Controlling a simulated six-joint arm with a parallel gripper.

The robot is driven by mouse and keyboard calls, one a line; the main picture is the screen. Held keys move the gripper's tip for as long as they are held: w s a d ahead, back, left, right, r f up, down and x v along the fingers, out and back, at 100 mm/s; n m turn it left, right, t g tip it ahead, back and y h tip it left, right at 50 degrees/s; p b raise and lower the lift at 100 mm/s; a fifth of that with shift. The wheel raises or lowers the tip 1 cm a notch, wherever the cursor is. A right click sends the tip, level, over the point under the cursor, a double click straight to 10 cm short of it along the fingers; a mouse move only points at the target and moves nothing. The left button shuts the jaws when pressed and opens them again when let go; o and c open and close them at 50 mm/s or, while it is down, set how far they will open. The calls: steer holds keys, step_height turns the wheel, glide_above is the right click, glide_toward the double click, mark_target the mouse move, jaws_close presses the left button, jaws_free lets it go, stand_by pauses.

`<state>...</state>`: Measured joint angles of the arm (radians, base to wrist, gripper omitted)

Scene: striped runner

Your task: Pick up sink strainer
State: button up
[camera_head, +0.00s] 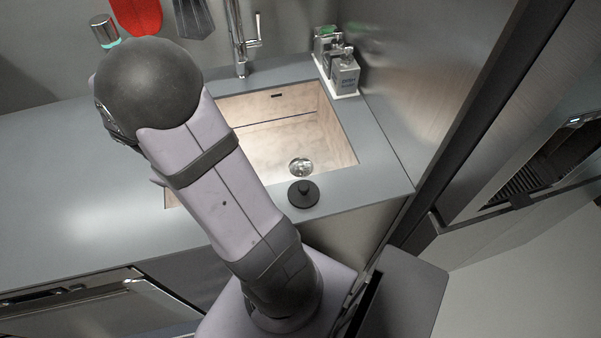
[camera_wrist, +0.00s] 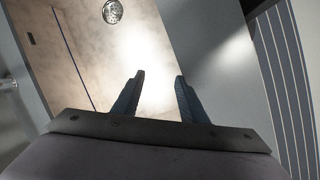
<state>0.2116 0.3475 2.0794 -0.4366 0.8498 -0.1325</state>
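The sink strainer looks to be the small black round piece with a knob (camera_head: 303,193) on the grey counter strip at the sink's front edge in the head view. I do not see it in the wrist view. A metallic drain (camera_head: 300,167) sits in the sink floor just behind it; a round metal drain also shows at the top of the wrist view (camera_wrist: 113,11). My gripper (camera_wrist: 159,76) is open, its two dark fingers apart with nothing between them, above the sink area. In the head view my arm hides the gripper.
The beige sink (camera_head: 335,150) is set in a grey counter (camera_head: 70,180). A chrome faucet (camera_head: 237,40) stands behind it. Bottles on a white tray (camera_head: 343,75) stand at the back right corner. A striped runner (camera_wrist: 290,80) shows at right in the wrist view.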

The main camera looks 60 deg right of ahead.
mark_target(300, 163)
steer(key=s+d+f+n+g+h+b, duration=0.1)
steer(key=s+d+f+n+h+b, duration=0.1)
steer(key=d+f, duration=0.4)
steer(key=s+d+f+n+g+h+b, duration=0.2)
steer(key=d+f+b, duration=0.3)
steer(key=d, duration=0.5)
steer(key=s+d+f+n+g+h+b, duration=0.2)
steer(key=d+f+n+h+b, duration=0.1)
steer(key=d+f, duration=0.5)
steer(key=shift+s+n+b, duration=0.25)
steer(key=shift+n+b, duration=0.05)
steer(key=shift+n, duration=0.5)
steer(key=shift+s+d+f, duration=0.3)
steer(key=shift+s+d, duration=0.1)
steer(key=shift+d, duration=0.15)
steer(key=shift+p+x, duration=1.05)
steer(key=shift+x, duration=1.9)
steer(key=shift+a, duration=0.1)
jaws_close()
